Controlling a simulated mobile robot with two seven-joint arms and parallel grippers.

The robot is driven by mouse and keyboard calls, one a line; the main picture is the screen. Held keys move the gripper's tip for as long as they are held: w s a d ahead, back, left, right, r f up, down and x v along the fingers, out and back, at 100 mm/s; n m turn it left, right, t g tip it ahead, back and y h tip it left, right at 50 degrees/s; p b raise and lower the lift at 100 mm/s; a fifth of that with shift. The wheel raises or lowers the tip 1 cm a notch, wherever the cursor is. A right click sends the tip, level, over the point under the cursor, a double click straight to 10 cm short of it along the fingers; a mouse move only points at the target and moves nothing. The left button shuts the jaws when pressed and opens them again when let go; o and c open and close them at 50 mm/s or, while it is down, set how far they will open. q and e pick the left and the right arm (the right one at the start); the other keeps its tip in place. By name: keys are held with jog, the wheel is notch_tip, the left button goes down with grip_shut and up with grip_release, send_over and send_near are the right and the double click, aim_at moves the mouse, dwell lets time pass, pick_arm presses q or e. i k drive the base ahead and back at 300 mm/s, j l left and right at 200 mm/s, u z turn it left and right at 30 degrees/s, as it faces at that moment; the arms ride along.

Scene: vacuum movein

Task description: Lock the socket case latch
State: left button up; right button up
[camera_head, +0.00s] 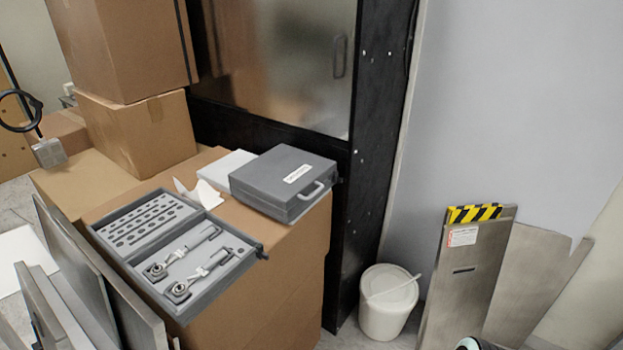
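An open grey case (190,300) lies flat on the cardboard boxes at the left centre. Its far-left half has rows of round holes or sockets, and its near-right half holds two metal ratchet-like tools. A small dark latch-like part (261,251) sticks out at its right corner. A second grey case (262,185), closed, with a white label and a handle (312,191) facing right, sits behind it. I cannot tell whether the closed case is latched. Neither of my grippers is recognisable in the head view.
Stacked cardboard boxes (135,128) stand at the back left. Metal panels (85,262) lean along the boxes' left side. A white bucket (388,312) and a panel with a yellow-black strip (466,265) stand at the right. A dark-framed cabinet (366,170) rises behind.

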aim_at(336, 179)
jog(key=l+u, duration=0.3)
jog(key=l, duration=0.45)
jog(key=i+l+u, duration=0.15)
jog(key=l, duration=0.15)
jog(key=i+l+u, duration=0.1)
jog(key=l, duration=0.25)
jog(key=i+l+u, duration=0.15)
jog(key=l, duration=0.2)
jog(key=i+l+u, duration=0.35)
jog(key=i+l, duration=0.2)
jog(key=i, duration=0.15)
